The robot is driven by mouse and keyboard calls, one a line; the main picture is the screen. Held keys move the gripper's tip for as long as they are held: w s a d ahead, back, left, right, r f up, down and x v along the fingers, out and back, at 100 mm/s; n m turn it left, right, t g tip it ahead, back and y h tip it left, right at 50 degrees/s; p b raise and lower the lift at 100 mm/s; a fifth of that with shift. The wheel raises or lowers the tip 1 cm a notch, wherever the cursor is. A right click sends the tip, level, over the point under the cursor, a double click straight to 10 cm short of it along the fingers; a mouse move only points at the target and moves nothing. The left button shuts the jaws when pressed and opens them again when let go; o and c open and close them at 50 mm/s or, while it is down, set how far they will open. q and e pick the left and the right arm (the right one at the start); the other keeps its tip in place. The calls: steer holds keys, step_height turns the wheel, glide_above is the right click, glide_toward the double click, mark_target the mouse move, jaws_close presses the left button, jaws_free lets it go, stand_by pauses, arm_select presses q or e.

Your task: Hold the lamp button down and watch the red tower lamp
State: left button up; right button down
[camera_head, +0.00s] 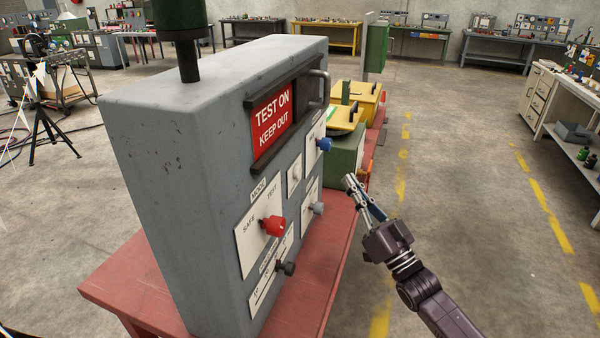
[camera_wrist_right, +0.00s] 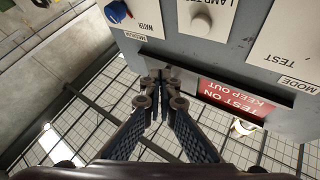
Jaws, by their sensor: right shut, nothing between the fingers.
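The grey control cabinet (camera_head: 150,170) stands on a red bench. Its round pale lamp button (camera_wrist_right: 201,21) sits on a white plate in the wrist view, where the panel appears upside down. In the head view a small white plate (camera_head: 294,173) sits mid-panel. My right gripper (camera_head: 350,181) is shut and empty, to the right of the panel. In the wrist view its fingertips (camera_wrist_right: 163,80) are by the panel edge beside the red sign, off the button; contact is unclear. A green tower section (camera_head: 180,14) rises on top; no red lamp shows. My left gripper is out of view.
The panel carries a red knob (camera_head: 273,225), a blue knob (camera_head: 324,144), a grey knob (camera_head: 317,208) and a black knob (camera_head: 288,268). A red warning sign (camera_head: 271,117) and curved handle (camera_head: 318,88) stand out above. Open floor lies to the right.

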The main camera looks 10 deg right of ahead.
steer(key=shift+a, duration=0.1)
steer(key=w+a+b, duration=0.1)
steer(key=w+a, duration=0.4)
steer(key=a, duration=0.2)
steer(key=shift+b, duration=0.3)
steer(key=shift+a, duration=0.15)
stand_by(1.2)
steer(key=shift+w+a, duration=0.2)
steer(key=shift+a, duration=0.1)
steer(key=shift+w+a, duration=0.25)
steer(key=shift+a, duration=0.15)
stand_by(2.8)
steer(key=shift+d, duration=0.1)
steer(key=shift+s+d, duration=0.5)
steer(key=shift+d, duration=0.15)
steer(key=shift+d, duration=0.1)
steer(key=shift+s+d+p, duration=0.25)
steer(key=shift+s+d, duration=0.45)
steer(key=shift+d, duration=0.3)
steer(key=shift+s+d+p, duration=0.2)
steer(key=shift+s+d, duration=0.5)
steer(key=shift+d, duration=0.3)
